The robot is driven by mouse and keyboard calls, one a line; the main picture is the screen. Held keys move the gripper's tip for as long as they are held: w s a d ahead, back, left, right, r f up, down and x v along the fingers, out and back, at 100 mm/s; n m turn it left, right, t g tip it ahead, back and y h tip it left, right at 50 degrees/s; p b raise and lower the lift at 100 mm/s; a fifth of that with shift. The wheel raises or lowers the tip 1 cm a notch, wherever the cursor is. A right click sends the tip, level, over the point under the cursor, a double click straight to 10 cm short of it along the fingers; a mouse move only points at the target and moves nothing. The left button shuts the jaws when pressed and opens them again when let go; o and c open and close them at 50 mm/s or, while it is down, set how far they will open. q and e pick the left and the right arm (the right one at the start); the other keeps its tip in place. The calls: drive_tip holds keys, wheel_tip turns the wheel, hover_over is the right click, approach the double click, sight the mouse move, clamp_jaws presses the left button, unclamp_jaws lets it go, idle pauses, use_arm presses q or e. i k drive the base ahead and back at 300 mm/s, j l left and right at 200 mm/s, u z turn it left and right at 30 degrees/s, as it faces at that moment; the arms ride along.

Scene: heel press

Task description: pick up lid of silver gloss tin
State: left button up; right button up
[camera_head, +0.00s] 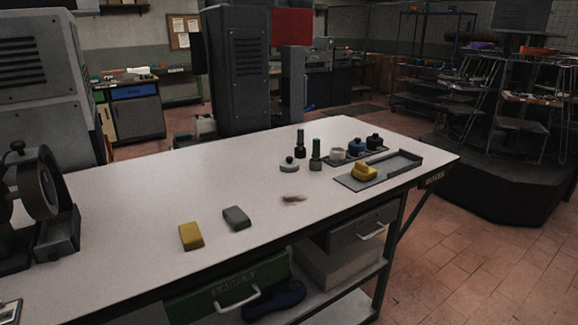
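A low, round silver-grey piece with a dark knob (289,165) lies on the white workbench, left of two dark bottles with green or black tops. It looks like a lid or lidded tin; I cannot tell which. A small pale silver tin (338,155) stands right of the bottles and seems to have no knob on top. Beside it are a blue tin with a dark knob (357,147) and a black tin with a dark knob (374,142). Neither of my grippers is in view.
A grey tray (345,182) holds a yellow block (364,172). The green-topped bottle (315,155) stands close to the silver-grey piece. A yellow block (191,236), a grey block (236,218) and a brown brush-like thing (293,199) lie nearer. The bench (120,225) is clear at centre left.

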sight(289, 165)
drive_tip(key=l+u, duration=0.1)
drive_tip(key=u, duration=0.55)
drive_tip(key=l+u, duration=0.75)
drive_tip(key=k+l+u, duration=0.1)
drive_tip(key=l+u, duration=0.25)
drive_tip(key=l, duration=0.15)
